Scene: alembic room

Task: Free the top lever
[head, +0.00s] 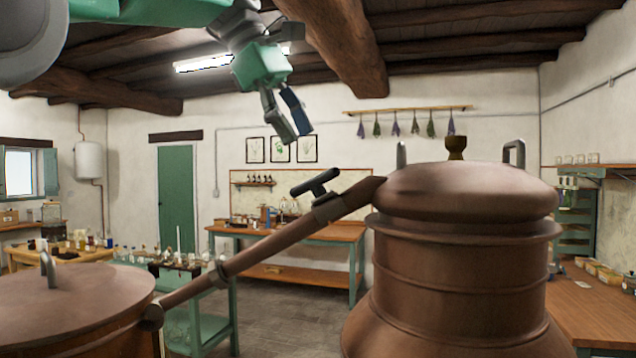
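The top lever (316,183) is a dark T-shaped handle. It sits on a grey collar (328,207) near the upper end of the slanting copper pipe (262,254), beside the large copper still (462,262). My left gripper (295,136) comes down from the upper left, with its fingers pointing down. In the picture its fingertips are above the lever, a little to its left, and apart from it. The two fingers look close together, with nothing visible between them; the angle hides how wide the gap is. My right gripper is not in view.
The pipe runs down left to a copper vat (70,300) with a metal handle on its lid. A green stand (203,325) with glassware is behind the pipe. A wooden bench (335,234) stands at the back wall, another counter (590,308) at right. Air around the lever looks clear.

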